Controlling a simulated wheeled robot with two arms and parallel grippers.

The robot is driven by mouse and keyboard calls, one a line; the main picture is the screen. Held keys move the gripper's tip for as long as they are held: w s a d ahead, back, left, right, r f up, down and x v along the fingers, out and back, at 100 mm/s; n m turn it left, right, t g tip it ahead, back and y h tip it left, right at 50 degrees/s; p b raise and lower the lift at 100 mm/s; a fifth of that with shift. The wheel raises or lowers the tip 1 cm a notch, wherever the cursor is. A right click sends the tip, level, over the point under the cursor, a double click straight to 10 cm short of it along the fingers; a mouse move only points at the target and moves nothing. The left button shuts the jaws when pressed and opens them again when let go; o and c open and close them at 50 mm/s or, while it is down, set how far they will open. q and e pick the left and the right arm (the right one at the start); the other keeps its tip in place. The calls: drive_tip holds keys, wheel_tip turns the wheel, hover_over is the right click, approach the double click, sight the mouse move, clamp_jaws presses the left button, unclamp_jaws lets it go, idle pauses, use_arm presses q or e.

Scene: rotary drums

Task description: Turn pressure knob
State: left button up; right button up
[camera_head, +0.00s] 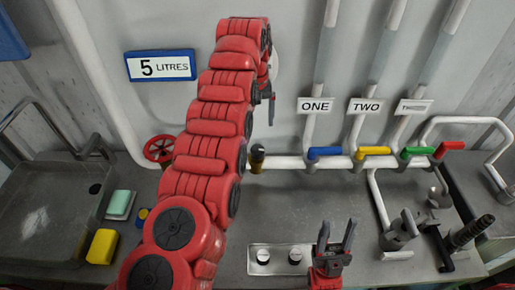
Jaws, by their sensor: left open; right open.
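A metal panel (280,259) on the counter carries two round knobs with black and white tops, a left knob (263,256) and a right knob (295,256). No label shows which one is the pressure knob. My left arm reaches up across the picture. My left gripper (268,97) is at its far end, open, high before the wall and well above the panel. My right gripper (336,236) is open and empty, fingers pointing up, just right of the panel and apart from the knobs. A white round thing (276,65) is mostly hidden behind my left arm.
White pipes carry blue (325,153), yellow (374,150), green (419,152) and red (449,147) handles. A red handwheel (159,148) is left of my arm. A sink (50,215), a yellow sponge (102,246) and metal fittings (400,230) stand on the counter.

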sight(258, 149)
use_arm(q)
drive_tip(key=f+p, duration=0.2)
drive_tip(key=f, duration=0.1)
drive_tip(key=shift+s+f, duration=0.1)
drive_tip(key=shift+s, duration=0.25)
drive_tip(key=f+p, duration=0.1)
drive_tip(key=f, duration=0.2)
drive_tip(key=f+p, duration=0.1)
drive_tip(key=f, duration=0.2)
drive_tip(key=shift+w+d+f, duration=0.1)
drive_tip(key=shift+w+d, duration=0.05)
drive_tip(key=shift+w, duration=0.05)
drive_tip(key=shift+f+p, duration=0.35)
drive_tip(key=shift+f, duration=0.3)
